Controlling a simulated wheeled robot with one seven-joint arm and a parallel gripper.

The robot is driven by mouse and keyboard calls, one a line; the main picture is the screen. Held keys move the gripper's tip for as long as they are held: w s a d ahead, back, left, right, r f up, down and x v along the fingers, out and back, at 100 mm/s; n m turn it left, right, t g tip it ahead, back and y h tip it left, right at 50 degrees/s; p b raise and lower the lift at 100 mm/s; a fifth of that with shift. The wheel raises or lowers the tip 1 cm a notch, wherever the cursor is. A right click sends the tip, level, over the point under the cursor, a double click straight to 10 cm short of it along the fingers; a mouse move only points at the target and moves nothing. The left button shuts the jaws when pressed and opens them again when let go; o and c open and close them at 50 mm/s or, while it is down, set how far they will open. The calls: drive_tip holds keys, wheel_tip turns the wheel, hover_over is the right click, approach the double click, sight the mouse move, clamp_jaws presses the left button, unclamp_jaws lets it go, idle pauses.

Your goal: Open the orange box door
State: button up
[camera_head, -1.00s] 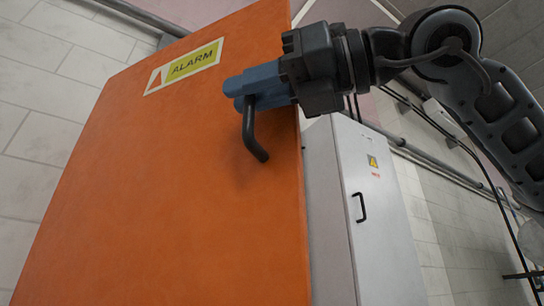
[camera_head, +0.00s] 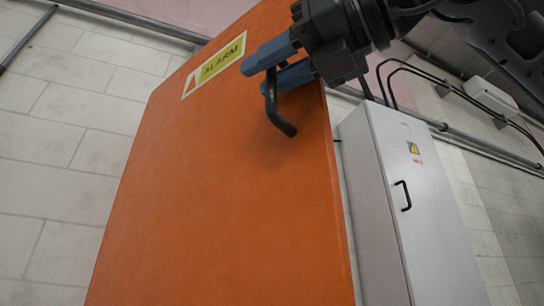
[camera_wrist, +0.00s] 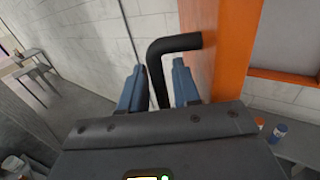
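The orange box door (camera_head: 230,190) fills the middle of the head view, with a yellow ALARM label (camera_head: 222,62) near its top. Its dark bent handle (camera_head: 273,105) is near the upper right edge. My gripper (camera_head: 265,72) has its two blue fingers on either side of the handle. In the wrist view the handle (camera_wrist: 158,75) runs between the fingertips (camera_wrist: 158,80), and the gripper looks shut on it. The door (camera_wrist: 236,45) shows nearly edge-on there. A grey recess with an orange lower rim (camera_wrist: 287,76) lies right of it, so the door appears partly open.
A grey cabinet (camera_head: 400,200) with a black handle stands right of the door. Pipes and cables run along the tiled wall (camera_head: 80,120). In the wrist view, small bottles (camera_wrist: 277,132) stand at lower right and a stool-like table (camera_wrist: 38,70) at left.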

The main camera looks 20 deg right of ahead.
drive_tip(key=shift+v, duration=3.95)
